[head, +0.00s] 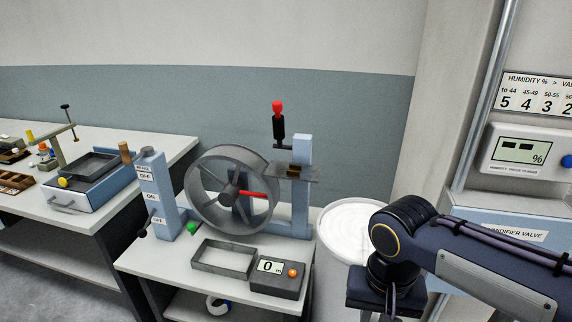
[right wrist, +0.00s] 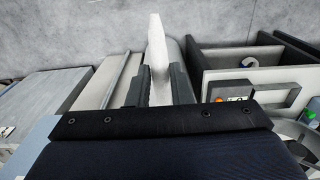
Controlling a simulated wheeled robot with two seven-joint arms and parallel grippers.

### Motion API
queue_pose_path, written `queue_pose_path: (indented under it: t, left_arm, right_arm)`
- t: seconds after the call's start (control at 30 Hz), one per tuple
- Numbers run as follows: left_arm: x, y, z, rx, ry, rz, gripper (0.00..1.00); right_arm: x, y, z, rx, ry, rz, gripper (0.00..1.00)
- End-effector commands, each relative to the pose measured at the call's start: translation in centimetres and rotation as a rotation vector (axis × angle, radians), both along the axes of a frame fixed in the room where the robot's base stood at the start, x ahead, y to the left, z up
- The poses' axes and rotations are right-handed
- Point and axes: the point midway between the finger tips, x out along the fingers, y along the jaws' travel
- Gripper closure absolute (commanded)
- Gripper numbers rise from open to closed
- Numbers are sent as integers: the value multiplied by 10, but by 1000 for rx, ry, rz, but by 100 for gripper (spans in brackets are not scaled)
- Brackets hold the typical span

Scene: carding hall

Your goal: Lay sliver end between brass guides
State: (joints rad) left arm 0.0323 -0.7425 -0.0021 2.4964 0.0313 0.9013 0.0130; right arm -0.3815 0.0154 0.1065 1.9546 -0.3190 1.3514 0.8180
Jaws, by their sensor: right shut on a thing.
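My right gripper (right wrist: 157,88) is shut on a white sliver end (right wrist: 157,48), which sticks out beyond the fingertips in the right wrist view. In the head view my right arm comes in from the right and its wrist hangs near the round can (head: 325,238) of white sliver; the fingers do not show there. The small brass guides (head: 298,170) sit on a grey plate at the post right of the drum (head: 228,190). The sliver end is apart from them. My left gripper is in neither view.
The drum's bench carries a grey tray (head: 223,272), a counter box (head: 277,280) reading 0 and a green button (head: 193,228). A black lever with a red knob (head: 277,107) stands above the guides. A second bench (head: 165,142) is left; a humidifier cabinet (head: 500,232) is right.

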Motion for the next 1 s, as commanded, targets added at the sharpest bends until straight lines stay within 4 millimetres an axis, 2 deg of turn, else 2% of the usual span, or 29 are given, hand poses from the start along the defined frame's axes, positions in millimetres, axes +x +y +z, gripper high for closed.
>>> queue_pose_path:
  t: [0.27, 0.47, 0.67, 0.8, 0.9, 1.0]
  left_arm:
    - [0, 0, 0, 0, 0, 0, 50]
    - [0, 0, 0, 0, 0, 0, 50]
    - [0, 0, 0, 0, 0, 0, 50]
    - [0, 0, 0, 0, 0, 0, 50]
    - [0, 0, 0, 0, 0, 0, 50]
    - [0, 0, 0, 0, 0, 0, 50]
  right_arm:
    - [32, -5, -30, -10, 2, 25, 100]
    - [63, -14, -67, -17, 3, 60, 100]
    - [97, -29, -125, -20, 8, 119, 100]
    - [116, -43, -175, -12, 9, 175, 100]
    - [123, -50, -200, -6, 7, 207, 100]
    - [127, -53, -214, -2, 5, 225, 100]
